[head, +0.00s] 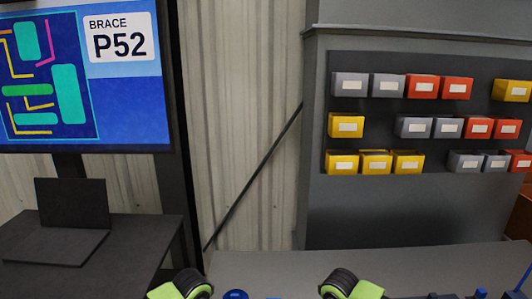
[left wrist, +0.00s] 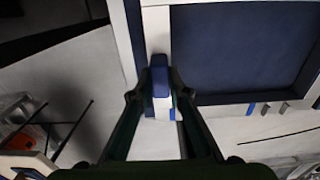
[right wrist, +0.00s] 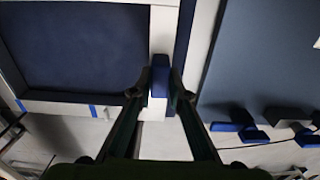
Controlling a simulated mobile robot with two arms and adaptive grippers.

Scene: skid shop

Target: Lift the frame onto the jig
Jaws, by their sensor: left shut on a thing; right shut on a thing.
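The frame shows in part in the left wrist view as a pale border (left wrist: 157,30) beside a dark navy area, and likewise in the right wrist view (right wrist: 163,30). My left gripper (left wrist: 155,96) is shut on a blue grip block (left wrist: 160,75) at the frame's edge. My right gripper (right wrist: 157,93) is shut on a similar blue block (right wrist: 160,72) at another edge. I cannot tell whether the navy area is part of the frame or a surface under it. I cannot make out the jig for sure.
A screen (head: 85,110) reading "BRACE P52" stands at the left above a dark desk with a laptop (head: 72,205). A grey wall rack (head: 345,60) holds several coloured bins at the right. Blue-topped black blocks (right wrist: 255,134) lie right of the frame in the right wrist view.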

